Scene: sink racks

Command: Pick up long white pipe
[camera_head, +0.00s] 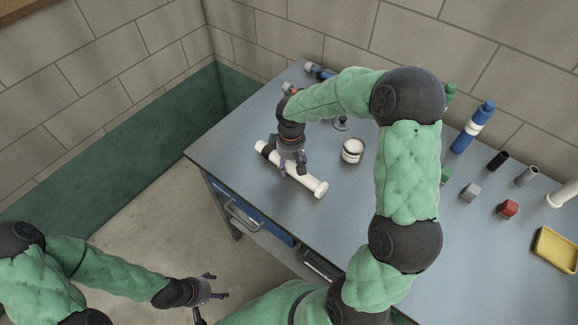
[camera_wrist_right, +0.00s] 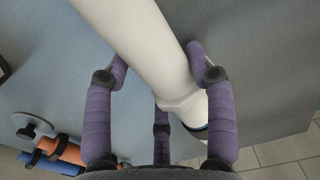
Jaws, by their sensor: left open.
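The long white pipe (camera_head: 308,182) lies along the near left part of the blue-grey table, with a dark ring near its far left end. My right gripper (camera_head: 291,170) is over its middle, pointing down. My left gripper (camera_head: 215,286) is open and empty, low in front of the table and away from the pipe.
A white-topped can (camera_head: 352,151) stands right of the pipe. Orange and blue parts (camera_wrist_right: 70,148) lie at the back.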

